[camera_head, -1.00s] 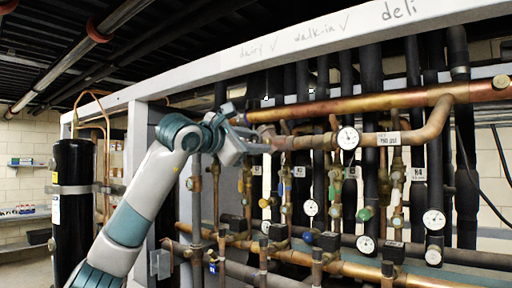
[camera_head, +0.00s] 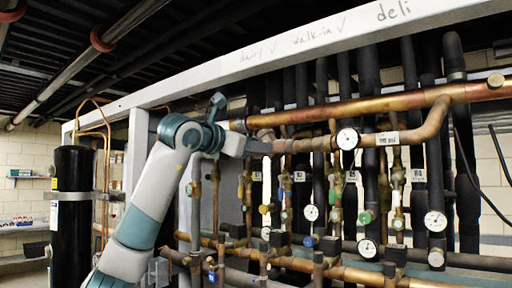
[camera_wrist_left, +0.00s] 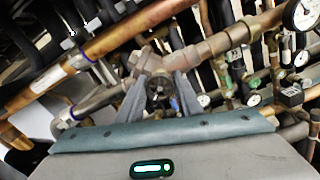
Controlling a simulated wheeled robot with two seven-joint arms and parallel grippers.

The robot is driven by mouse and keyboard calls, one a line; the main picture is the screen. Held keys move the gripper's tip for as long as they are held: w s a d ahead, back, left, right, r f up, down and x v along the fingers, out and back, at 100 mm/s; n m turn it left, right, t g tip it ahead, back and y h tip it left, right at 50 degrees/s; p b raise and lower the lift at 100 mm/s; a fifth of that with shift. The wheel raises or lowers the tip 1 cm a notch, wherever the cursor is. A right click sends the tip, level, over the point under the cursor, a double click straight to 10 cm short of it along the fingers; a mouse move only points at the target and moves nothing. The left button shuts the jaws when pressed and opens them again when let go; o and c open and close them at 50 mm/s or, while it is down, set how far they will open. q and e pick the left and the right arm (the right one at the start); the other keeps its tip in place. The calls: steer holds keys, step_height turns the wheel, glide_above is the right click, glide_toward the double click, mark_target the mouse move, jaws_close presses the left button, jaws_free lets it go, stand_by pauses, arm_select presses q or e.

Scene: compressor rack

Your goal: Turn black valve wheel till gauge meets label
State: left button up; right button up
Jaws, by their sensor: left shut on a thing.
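The black valve wheel (camera_wrist_left: 158,92) shows in the left wrist view on a copper valve body, between the two fingers of my left gripper (camera_wrist_left: 160,97). The fingers are shut on the wheel from both sides. In the head view, my left gripper (camera_head: 262,146) reaches the valve on the upper copper pipe, and its wrist hides the wheel. A round white gauge (camera_head: 347,139) sits on that pipe line to the right. A white label (camera_head: 388,138) with small writing, apparently a psi value, hangs just right of it. The needle is too small to read. My right gripper is out of view.
A thick copper pipe (camera_head: 400,103) runs just above the gripper. Several insulated black pipes, smaller valves and gauges, such as one low gauge (camera_head: 435,221), crowd the rack. A black cylinder (camera_head: 72,200) stands at left. A white beam (camera_head: 300,42) crosses above.

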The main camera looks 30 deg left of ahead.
arm_select(q)
steer(key=o, duration=1)
steer(key=shift+o, duration=0.2)
steer(key=shift+s, duration=0.1)
steer(key=s+a+b, duration=0.1)
steer(key=s+b, duration=0.5)
steer(key=s, duration=1.1)
steer(key=shift+a, duration=0.2)
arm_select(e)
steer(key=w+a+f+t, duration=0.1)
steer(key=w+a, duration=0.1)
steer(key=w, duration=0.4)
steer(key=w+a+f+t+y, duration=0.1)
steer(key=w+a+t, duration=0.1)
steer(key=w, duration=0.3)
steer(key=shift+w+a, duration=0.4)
arm_select(q)
steer(key=shift+s+f, duration=0.1)
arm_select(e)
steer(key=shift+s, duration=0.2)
